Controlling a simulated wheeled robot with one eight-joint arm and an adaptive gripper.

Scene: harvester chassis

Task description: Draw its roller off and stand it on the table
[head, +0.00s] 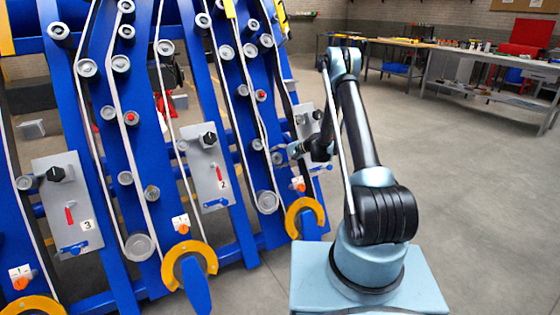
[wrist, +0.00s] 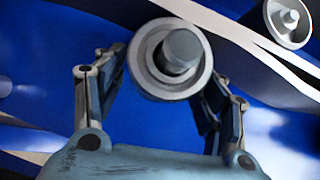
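My gripper (head: 288,152) is at the right-hand blue chassis panel in the head view, small and partly hard to make out. In the wrist view its two fingers (wrist: 170,88) stand either side of a grey flanged roller (wrist: 145,70) with a darker round stub at its centre. The flange overlaps the fingertips, so I cannot tell whether they touch or grip the roller. In the head view a roller (head: 278,158) shows right beside the gripper. The workbench table (head: 455,70) stands far back on the right.
Another roller (wrist: 289,20) and a white belt (wrist: 235,32) lie close by in the wrist view. Grey plates, including one marked 2 (head: 208,165), and orange hooked guards (head: 304,213) stick out from the chassis. The concrete floor (head: 480,170) towards the benches is clear.

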